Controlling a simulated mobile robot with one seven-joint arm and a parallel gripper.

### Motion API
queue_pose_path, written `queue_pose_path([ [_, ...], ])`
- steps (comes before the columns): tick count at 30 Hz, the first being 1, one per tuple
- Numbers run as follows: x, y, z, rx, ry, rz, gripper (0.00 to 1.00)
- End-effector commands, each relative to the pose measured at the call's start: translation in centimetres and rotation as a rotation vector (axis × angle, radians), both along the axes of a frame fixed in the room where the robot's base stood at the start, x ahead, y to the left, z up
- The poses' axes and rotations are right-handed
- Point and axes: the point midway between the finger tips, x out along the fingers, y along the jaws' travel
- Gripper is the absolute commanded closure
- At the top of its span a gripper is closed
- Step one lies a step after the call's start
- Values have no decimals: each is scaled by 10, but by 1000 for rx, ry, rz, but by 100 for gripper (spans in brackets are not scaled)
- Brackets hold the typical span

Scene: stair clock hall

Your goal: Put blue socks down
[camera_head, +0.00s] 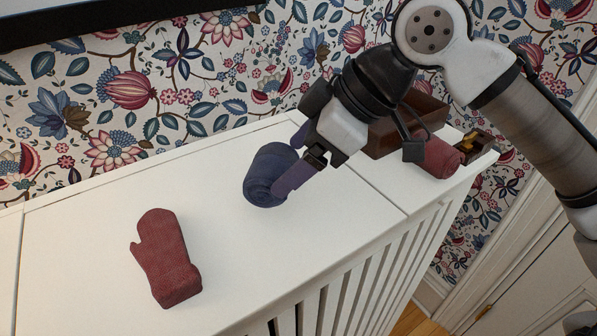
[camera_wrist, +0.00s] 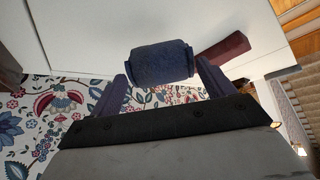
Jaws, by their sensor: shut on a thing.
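The blue socks (camera_head: 268,172) are a dark blue rolled bundle over the middle of the white cabinet top (camera_head: 100,235). My gripper (camera_head: 284,176) reaches in from the upper right and is shut on the socks, with one purple finger across their near side. In the wrist view, the blue socks (camera_wrist: 160,62) sit between the two finger ends of my gripper (camera_wrist: 163,80). The bundle is at or very near the white top; I cannot tell whether it touches. The far finger is partly hidden in the head view.
A dark red mitten (camera_head: 167,260) lies on the top at the front left. A brown box (camera_head: 387,138), a red rolled bundle (camera_head: 438,157) and a small dark tray (camera_head: 481,144) stand at the right end. Floral wallpaper (camera_head: 100,110) rises behind. The front edge drops to slats.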

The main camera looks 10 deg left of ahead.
Motion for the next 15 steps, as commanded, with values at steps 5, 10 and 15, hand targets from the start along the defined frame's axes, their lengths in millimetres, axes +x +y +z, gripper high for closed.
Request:
queue_pose_path([
  [5,0,-1,-28,-1,2,-2,53],
  [10,0,0,-33,1,-1,1,53],
  [15,0,0,-33,1,-1,1,53],
])
